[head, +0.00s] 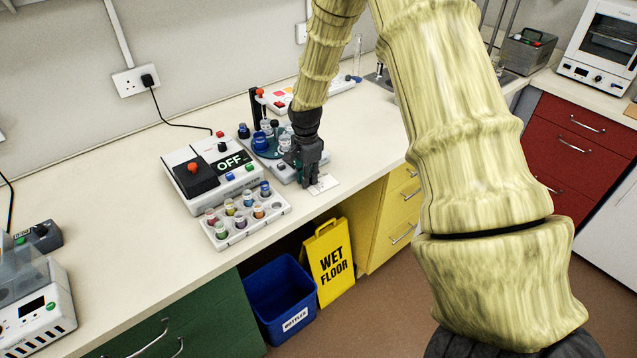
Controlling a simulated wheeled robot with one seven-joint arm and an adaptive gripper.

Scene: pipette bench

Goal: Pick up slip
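A small white slip (326,184) lies flat on the pale bench top, near its front edge. My dark gripper (311,184) points down at the slip's left part and hides some of it. The fingertips are at or just above the slip; I cannot tell whether they touch it. The fingers look close together, but the view is too small to tell whether they are open or shut.
A white tray of several coloured vials (245,219) and a box reading OFF (205,170) stand left of my gripper. A device with blue-capped bottles (262,140) is close behind it. Below are a blue bin (281,297) and a yellow wet floor sign (330,262).

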